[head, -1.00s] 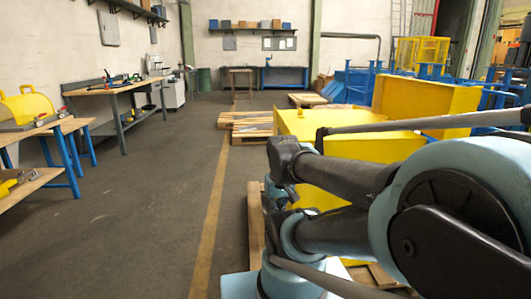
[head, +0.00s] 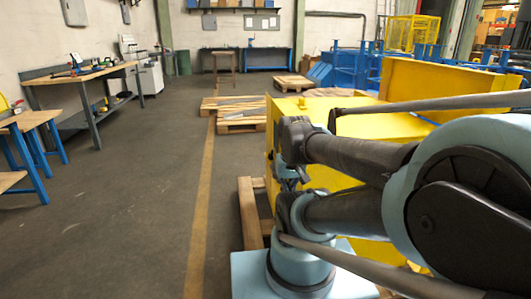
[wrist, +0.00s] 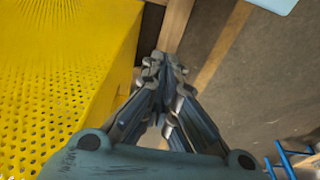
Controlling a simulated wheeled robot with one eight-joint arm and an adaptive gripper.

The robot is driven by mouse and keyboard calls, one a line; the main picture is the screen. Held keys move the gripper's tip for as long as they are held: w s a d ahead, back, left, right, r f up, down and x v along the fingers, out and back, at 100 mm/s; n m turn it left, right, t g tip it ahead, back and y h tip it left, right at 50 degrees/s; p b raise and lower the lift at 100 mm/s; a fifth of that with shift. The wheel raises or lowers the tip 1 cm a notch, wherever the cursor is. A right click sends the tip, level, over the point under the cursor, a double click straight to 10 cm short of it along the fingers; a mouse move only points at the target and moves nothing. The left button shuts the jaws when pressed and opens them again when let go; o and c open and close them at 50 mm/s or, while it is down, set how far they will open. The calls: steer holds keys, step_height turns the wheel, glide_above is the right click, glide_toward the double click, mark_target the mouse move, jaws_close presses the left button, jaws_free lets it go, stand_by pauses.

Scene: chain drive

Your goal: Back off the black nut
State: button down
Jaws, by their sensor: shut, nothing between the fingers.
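The black nut cannot be made out in either view. My gripper (wrist: 162,70) is in the middle of the wrist view, with its fingers together and nothing between them. It hangs over the floor beside a yellow perforated surface and touches nothing that I can see. In the head view my arm fills the right side.
A longer workbench (head: 85,75) with tools stands behind. Large yellow boxes (head: 440,90) and pallets (head: 240,122) are right and ahead. The grey aisle (head: 120,200) is clear.

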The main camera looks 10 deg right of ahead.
steer(key=w+r+m+h, duration=0.1)
steer(key=w+r, duration=0.3)
steer(key=w, duration=0.5)
steer(key=w+r+m+g+h, duration=0.1)
steer(key=w+r, duration=0.3)
steer(key=w, duration=0.5)
steer(key=w+r+m+h, duration=0.15)
steer(key=w+r, duration=0.25)
steer(key=w, duration=0.5)
steer(key=w+a+f+m+h, duration=0.1)
steer(key=w+a+f, duration=0.3)
steer(key=w, duration=0.6)
steer(key=w+a+f+m+h, duration=0.1)
steer(key=w+a+f, duration=0.1)
steer(key=w+f, duration=0.6)
steer(key=w+a+f+m+h, duration=0.2)
steer(key=w+f, duration=0.1)
steer(key=w, duration=0.9)
steer(key=s+d+f, duration=0.1)
steer(key=d+f, duration=0.7)
steer(key=d, duration=0.1)
